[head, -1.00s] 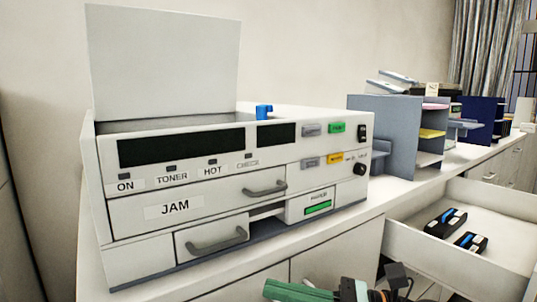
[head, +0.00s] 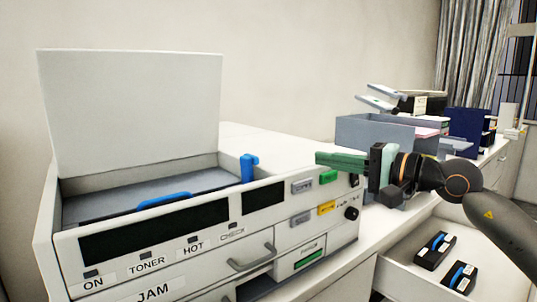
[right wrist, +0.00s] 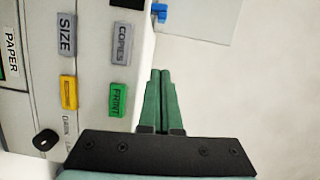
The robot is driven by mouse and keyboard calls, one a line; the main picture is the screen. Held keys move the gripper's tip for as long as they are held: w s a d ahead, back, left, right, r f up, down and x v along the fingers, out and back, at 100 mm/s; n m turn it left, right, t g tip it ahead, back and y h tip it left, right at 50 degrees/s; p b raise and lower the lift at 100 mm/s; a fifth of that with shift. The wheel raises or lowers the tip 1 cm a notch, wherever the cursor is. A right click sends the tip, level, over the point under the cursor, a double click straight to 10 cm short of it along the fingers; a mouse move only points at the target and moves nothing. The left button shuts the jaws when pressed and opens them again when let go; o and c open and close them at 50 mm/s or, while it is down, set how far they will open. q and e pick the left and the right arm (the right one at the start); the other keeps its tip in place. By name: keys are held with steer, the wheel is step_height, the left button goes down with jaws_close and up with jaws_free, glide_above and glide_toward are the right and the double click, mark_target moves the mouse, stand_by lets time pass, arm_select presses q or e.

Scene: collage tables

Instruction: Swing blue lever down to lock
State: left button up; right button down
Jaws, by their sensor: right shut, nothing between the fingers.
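The blue lever (head: 249,167) stands upright at the right rear of the printer's open top well. It also shows in the right wrist view (right wrist: 160,13), at the top, beyond my fingertips. A blue handle (head: 164,200) lies inside the well, partly hidden by the front panel. The printer (head: 215,214) is white, with its lid (head: 130,110) raised. My right gripper (head: 318,158) is shut and empty, its green fingers pointing left above the printer's right front corner, apart from the lever. It shows in the right wrist view (right wrist: 161,72) too. My left gripper is not in view.
Green, yellow and grey buttons (head: 328,177) sit on the printer's front, just below my fingers. An open drawer (head: 407,273) at the lower right holds two black and blue cartridges (head: 434,250). Grey organizers (head: 365,130) stand behind my right arm. Air above the printer's top is clear.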

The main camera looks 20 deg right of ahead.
mark_target(270, 167)
steer(key=p+x, duration=0.4)
steer(key=x, duration=0.5)
steer(key=shift+w+a+r, duration=0.15)
steer(key=shift+w+a, duration=0.1)
steer(key=a, duration=0.3)
steer(key=shift+s+f+p, duration=0.3)
steer(key=shift+p, duration=0.05)
steer(key=shift+s+a+f, duration=0.1)
steer(key=shift+s+a, duration=0.1)
steer(key=shift+a, duration=0.25)
